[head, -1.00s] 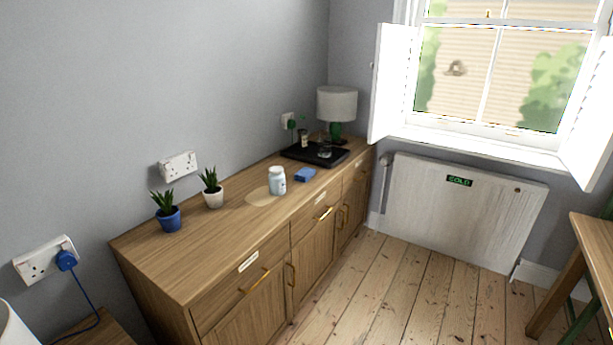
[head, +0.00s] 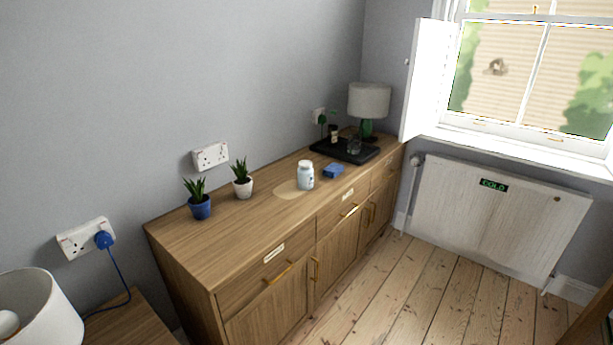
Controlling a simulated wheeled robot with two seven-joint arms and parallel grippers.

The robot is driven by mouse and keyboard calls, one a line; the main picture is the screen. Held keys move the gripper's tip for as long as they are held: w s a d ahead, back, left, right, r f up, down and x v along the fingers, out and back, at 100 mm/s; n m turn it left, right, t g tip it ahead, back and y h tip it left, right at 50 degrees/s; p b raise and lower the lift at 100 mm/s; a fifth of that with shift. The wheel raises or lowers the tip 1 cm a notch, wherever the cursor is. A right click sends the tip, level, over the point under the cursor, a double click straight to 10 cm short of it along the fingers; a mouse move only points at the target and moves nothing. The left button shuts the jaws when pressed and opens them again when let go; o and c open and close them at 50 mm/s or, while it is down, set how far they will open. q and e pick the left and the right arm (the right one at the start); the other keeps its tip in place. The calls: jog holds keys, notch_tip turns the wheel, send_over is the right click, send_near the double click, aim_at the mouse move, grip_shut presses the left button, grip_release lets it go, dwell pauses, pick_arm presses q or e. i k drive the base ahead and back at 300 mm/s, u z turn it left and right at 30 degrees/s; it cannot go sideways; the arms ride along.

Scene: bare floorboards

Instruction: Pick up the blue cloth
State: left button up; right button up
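The blue cloth (head: 334,171) is a small folded blue piece. It lies on top of the wooden sideboard (head: 240,232), between a white jar (head: 305,175) and a black tray (head: 345,150). Neither of my grippers shows in the head view.
A blue-potted plant (head: 200,203) and a white-potted plant (head: 242,183) stand on the sideboard's left part. A lamp (head: 368,102) stands at its far end. A radiator (head: 498,215) is under the window. A white lampshade (head: 38,312) is near at lower left. Bare floor (head: 425,290) is open in front.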

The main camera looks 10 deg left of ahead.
aim_at(333, 170)
jog(key=z, duration=0.65)
jog(key=i, duration=2.35)
jog(key=u, duration=1.5)
